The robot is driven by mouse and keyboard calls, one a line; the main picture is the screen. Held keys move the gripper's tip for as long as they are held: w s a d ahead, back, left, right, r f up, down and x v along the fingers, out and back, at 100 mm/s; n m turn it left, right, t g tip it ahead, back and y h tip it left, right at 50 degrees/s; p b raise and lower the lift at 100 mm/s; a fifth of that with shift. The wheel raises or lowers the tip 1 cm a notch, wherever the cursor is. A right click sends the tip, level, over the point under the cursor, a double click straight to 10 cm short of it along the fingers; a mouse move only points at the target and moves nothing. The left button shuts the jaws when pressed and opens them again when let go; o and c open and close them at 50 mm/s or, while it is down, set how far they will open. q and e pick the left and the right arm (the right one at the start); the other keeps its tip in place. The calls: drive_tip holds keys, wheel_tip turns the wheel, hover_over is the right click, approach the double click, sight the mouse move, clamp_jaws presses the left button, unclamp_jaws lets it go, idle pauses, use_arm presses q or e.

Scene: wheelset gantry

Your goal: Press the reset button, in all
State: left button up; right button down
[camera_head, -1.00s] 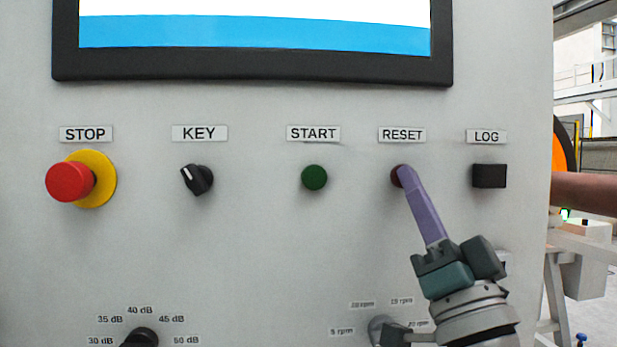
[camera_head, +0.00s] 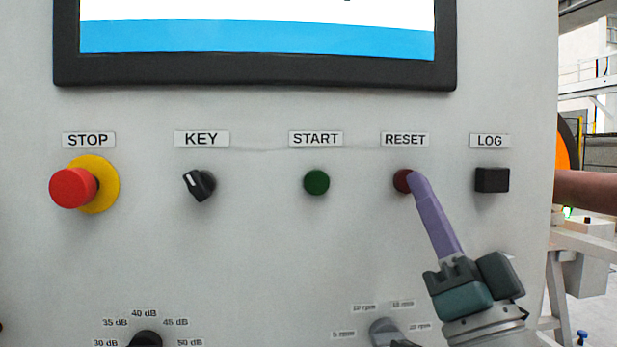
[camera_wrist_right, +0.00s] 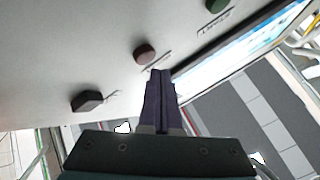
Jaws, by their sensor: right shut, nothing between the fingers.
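The dark red reset button (camera_head: 401,181) sits under the RESET label (camera_head: 405,139) on the grey panel. It also shows in the right wrist view (camera_wrist_right: 145,53). My right gripper (camera_head: 416,177) is shut and empty, its purple fingers held together. In the head view the fingertips overlap the right edge of the button. In the right wrist view the fingertips (camera_wrist_right: 160,74) lie beside and below the button, with a gap in the picture. Touch cannot be seen. My left gripper is not in view.
The green START button (camera_head: 316,182) is left of the reset button and the black LOG button (camera_head: 491,180) is right of it. The KEY switch (camera_head: 199,185) and red STOP knob (camera_head: 73,188) are further left. A screen (camera_head: 255,40) is above, and dials (camera_head: 146,339) are below.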

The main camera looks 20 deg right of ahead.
drive_tip(key=s+p, duration=0.1)
drive_tip(key=s, duration=0.1)
drive_tip(key=s+a+p, duration=0.1)
drive_tip(key=s, duration=0.1)
drive_tip(key=shift+s, duration=0.3)
idle(0.6)
